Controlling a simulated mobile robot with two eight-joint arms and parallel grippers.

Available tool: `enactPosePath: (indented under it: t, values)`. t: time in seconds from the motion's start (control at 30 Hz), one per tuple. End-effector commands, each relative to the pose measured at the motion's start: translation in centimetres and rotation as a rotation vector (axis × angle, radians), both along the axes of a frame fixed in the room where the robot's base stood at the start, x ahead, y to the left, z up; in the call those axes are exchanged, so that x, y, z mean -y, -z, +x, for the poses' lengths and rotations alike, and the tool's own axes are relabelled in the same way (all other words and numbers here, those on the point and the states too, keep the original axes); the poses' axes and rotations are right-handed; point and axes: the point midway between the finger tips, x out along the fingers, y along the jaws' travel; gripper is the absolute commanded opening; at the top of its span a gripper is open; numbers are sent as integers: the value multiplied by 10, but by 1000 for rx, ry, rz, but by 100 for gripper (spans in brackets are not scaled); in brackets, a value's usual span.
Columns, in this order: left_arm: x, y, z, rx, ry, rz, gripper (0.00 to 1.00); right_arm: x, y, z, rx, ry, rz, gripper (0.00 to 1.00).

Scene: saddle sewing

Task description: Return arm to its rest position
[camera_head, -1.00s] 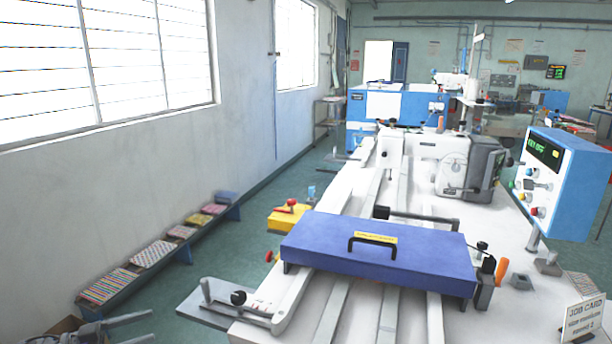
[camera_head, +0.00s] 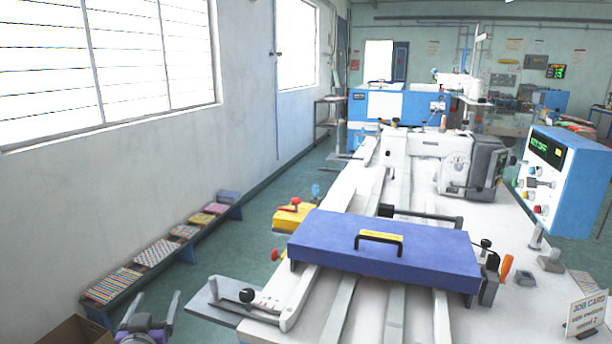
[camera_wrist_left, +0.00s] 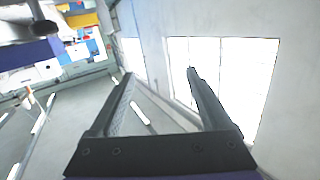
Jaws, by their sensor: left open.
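My left gripper (camera_head: 152,312) is low at the left of the head view, in front of the wall bench and left of the sewing machine table. Its two fingers are apart, with nothing between them. In the left wrist view the open fingers (camera_wrist_left: 158,88) point toward the wall and windows, and the space between them is empty. My right gripper does not show in any view.
A sewing table carries a blue cover (camera_head: 385,252) with a black and yellow handle, a sewing machine (camera_head: 455,165) and a blue control box (camera_head: 565,180). A yellow pedal (camera_head: 292,219) sits on the floor. A cardboard box (camera_head: 75,332) is beside my left gripper. A low bench (camera_head: 187,253) lines the wall.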

Motion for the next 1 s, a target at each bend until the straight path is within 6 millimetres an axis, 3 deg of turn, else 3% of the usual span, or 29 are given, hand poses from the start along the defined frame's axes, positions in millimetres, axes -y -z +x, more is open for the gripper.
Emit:
enactPosePath:
  t: [0.1, 0.3, 0.53, 0.57, 0.6, 0.8, 1.0]
  values:
    - [27, 58, -64, -254, -67, -54, 82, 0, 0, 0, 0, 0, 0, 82]
    - [77, 148, -171, -660, -31, -120, 82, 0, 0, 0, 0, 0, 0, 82]
    - [136, 218, -286, -1031, 140, -164, 82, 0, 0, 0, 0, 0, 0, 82]
    - [141, 219, -297, -1065, 162, -166, 82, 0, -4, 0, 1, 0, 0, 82]
    - [138, 193, -290, -1045, 152, -165, 82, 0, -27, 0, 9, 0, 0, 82]
    - [137, 128, -281, -1018, 147, -163, 82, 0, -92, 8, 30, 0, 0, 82]
    - [136, 84, -270, -998, 147, -161, 82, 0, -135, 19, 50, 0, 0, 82]
